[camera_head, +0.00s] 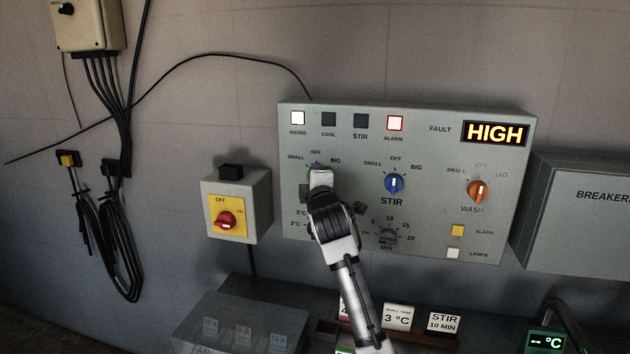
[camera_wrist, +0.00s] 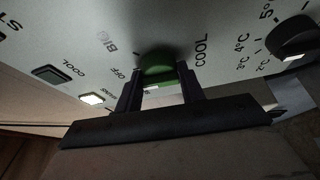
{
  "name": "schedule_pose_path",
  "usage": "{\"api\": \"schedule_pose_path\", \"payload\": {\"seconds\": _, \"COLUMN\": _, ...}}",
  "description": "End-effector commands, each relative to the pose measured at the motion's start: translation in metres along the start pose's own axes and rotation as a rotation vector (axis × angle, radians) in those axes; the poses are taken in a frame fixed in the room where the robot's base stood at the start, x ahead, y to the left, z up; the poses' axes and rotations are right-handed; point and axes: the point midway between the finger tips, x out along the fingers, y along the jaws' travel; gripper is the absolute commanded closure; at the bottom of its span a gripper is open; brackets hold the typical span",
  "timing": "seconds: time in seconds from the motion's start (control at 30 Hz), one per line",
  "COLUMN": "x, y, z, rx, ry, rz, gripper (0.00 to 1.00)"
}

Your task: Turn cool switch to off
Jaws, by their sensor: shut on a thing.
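The cool switch is a green rotary knob on the left of the grey control panel (camera_head: 440,120). In the head view my gripper (camera_head: 318,178) covers most of it. In the wrist view the green cool switch (camera_wrist: 158,66) sits between the two dark fingers of my gripper (camera_wrist: 158,88), which are shut on it. The label COOL is beside the knob and OFF is on the other side. A white mark shows low on the knob, but which label it points to I cannot tell.
The blue stir switch (camera_head: 394,184) and orange wash switch (camera_head: 478,190) are to the right. A timer knob (camera_head: 388,237) is below. The COOL lamp (camera_head: 328,119) looks dark.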

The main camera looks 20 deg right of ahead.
Motion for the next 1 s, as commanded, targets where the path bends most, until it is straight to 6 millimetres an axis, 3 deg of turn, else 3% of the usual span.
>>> {"api": "schedule_pose_path", "payload": {"seconds": 0.63, "x": 0.0001, "y": -0.0004, "z": -0.0002, "rx": -0.047, "ry": 0.000, "rz": -0.021, "gripper": 0.84}}
{"api": "schedule_pose_path", "payload": {"seconds": 0.67, "x": 0.0001, "y": -0.0004, "z": -0.0002, "rx": -0.047, "ry": 0.000, "rz": -0.021, "gripper": 0.57}}
{"api": "schedule_pose_path", "payload": {"seconds": 0.8, "x": 0.0001, "y": -0.0002, "z": -0.0001, "rx": -0.047, "ry": 0.000, "rz": -0.021, "gripper": 0.40}}
{"api": "schedule_pose_path", "payload": {"seconds": 1.0, "x": 0.0001, "y": 0.0000, "z": -0.0001, "rx": -0.046, "ry": 0.000, "rz": -0.020, "gripper": 0.40}}
